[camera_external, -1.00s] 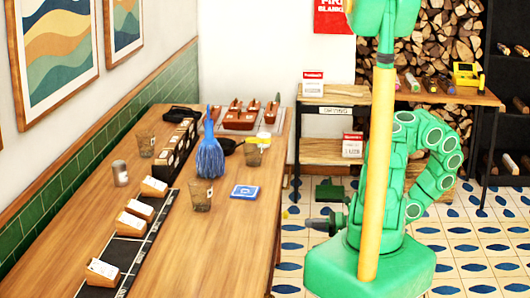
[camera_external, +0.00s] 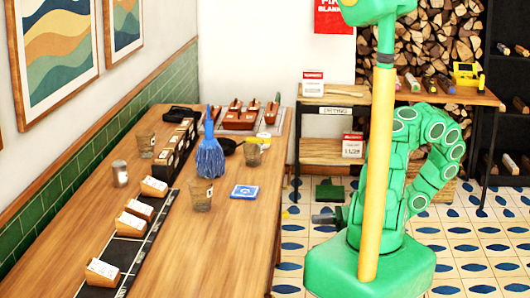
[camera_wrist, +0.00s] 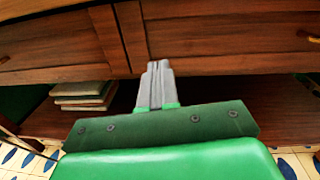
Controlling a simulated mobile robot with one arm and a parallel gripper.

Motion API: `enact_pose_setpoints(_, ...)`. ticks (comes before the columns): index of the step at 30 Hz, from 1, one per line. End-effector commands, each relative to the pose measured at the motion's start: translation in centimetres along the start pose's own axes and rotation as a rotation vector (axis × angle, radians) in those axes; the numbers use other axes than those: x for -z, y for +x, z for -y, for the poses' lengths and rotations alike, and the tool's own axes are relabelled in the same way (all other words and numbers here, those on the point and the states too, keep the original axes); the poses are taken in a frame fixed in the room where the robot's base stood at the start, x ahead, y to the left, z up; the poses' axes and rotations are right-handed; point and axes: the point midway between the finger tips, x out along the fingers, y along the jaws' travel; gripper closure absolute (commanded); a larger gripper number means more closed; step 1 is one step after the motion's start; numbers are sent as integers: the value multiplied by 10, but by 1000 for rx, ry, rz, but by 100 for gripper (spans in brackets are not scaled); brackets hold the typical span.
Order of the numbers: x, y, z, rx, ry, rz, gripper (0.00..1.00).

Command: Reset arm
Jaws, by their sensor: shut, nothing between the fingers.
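My gripper (camera_wrist: 157,75) is shut and empty, its two grey fingers pressed together in the wrist view. It faces the dark wooden front of a counter with drawers (camera_wrist: 220,40). In the external view my green arm is folded beside the yellow column, and my gripper (camera_external: 316,219) shows low, pointing left toward the long wooden counter (camera_external: 220,255). It is apart from the counter's side and below its top.
On the counter stand a blue brush (camera_external: 209,158), glass cups (camera_external: 200,195), a blue coaster (camera_external: 244,192), a metal can (camera_external: 120,173) and wooden card blocks (camera_external: 102,271). Stacked books (camera_wrist: 82,95) lie on a low shelf.

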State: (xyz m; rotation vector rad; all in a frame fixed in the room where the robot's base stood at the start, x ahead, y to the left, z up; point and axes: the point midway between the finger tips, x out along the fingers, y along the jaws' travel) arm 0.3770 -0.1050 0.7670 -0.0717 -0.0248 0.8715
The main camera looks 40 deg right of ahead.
Motion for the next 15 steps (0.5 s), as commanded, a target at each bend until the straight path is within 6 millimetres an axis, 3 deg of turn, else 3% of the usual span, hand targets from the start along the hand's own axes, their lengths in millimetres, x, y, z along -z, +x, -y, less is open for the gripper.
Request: enact_pose_setpoints(15, -72, 38, -14, -366, -260, -33, 100)
